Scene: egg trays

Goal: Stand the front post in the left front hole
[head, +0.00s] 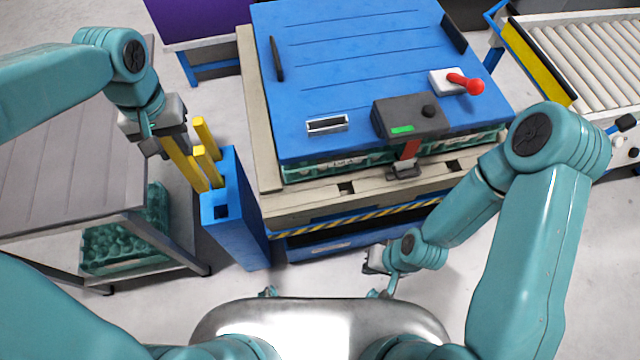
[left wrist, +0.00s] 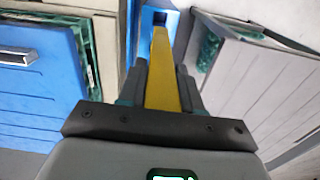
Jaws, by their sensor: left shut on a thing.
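My left gripper (head: 160,138) is shut on a yellow post (head: 180,160), which slants down toward the blue rack (head: 240,230). In the left wrist view the post (left wrist: 163,85) lies between the fingers, its far end close to a dark square hole in the rack (left wrist: 160,20). I cannot tell whether its lower end is clear of the rack. The rack's front socket (head: 221,211) is empty. The left front hole (head: 346,188) is an empty dark notch in the beige base (head: 300,203). My right gripper (head: 374,260) hangs low in front of the base, its jaws unclear.
Two more yellow posts (head: 203,130) stand in the rack. A blue lid (head: 350,70) with a grey box (head: 408,115) and red-knobbed lever (head: 465,84) covers green trays on the base. A grey table (head: 60,180) stands left of the rack; a roller conveyor (head: 580,50) is far right.

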